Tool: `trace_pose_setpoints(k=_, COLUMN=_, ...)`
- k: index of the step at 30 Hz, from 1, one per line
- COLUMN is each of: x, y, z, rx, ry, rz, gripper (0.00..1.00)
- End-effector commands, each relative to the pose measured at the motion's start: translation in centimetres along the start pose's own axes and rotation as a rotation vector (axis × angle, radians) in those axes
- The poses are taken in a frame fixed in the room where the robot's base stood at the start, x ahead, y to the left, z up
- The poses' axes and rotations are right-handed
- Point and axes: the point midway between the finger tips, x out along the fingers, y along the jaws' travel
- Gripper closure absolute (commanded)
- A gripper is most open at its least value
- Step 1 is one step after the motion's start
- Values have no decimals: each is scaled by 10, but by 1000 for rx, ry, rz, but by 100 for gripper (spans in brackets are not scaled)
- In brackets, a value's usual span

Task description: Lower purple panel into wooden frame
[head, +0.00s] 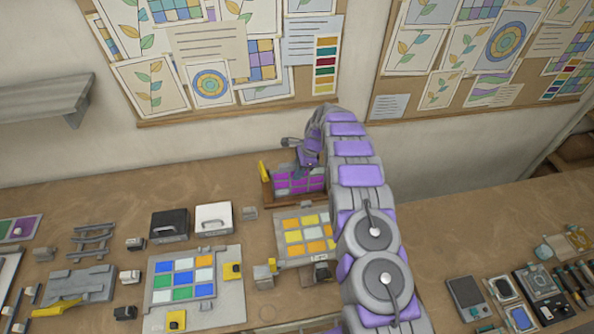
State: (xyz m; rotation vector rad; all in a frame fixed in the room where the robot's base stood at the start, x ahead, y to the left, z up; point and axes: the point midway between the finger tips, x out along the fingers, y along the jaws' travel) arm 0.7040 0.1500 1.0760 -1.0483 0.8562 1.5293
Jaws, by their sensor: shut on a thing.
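The purple panel (300,184), a grid of purple panes, is at the back of the table, near the wall. It stands over or in the wooden frame (292,203), whose brown edge shows along the panel's bottom and left side. I cannot tell whether the panel is seated or still a little above. My gripper (303,172) reaches down at the panel's upper edge and is shut on it. My arm hides the panel's right side. The fingertips are small and partly hidden.
A yellow-and-orange panel (306,229) lies just in front. A multicoloured panel (182,278) lies at front left. Black (169,225) and white (214,217) boxes stand left of the frame. A yellow piece (264,170) is at the frame's left edge. Tools and trays (537,283) lie right; the table between is clear.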

Motion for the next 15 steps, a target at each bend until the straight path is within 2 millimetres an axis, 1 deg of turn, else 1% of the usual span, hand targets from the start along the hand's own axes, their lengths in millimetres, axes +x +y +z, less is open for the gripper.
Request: trace_pose_setpoints(k=15, x=-9, y=-1, z=4, rx=0, ry=0, rz=-2, gripper=100)
